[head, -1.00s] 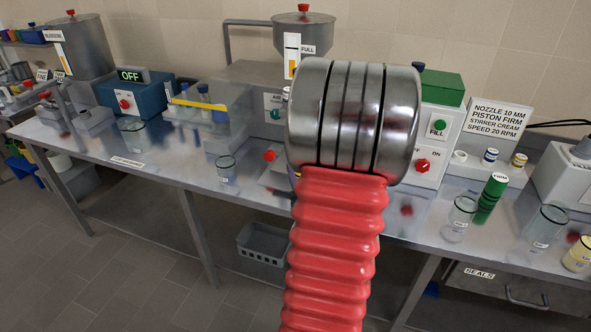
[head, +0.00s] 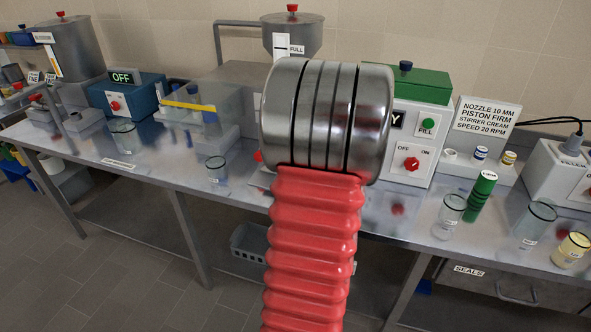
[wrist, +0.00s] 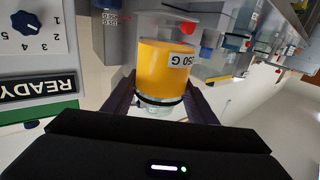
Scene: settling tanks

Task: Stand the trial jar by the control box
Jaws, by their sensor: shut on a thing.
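The trial jar (wrist: 165,65), a clear jar with orange contents and a label partly reading "50 G", is between the fingers of my gripper (wrist: 160,97) in the wrist view. The wrist picture is upside down. The control box (wrist: 40,60), white with a numbered dial and a READY display, stands to the left there, apart from the jar. In the head view the control box (head: 415,150) has a green top, a FILL button and a red OFF/ON switch. My arm covers its left part and hides my gripper and the held jar.
Empty glass jars stand on the steel bench, at left (head: 124,138), middle (head: 217,170) and right (head: 451,215). A settings sign (head: 487,115) stands right of the box. Bare bench shows in front of the box.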

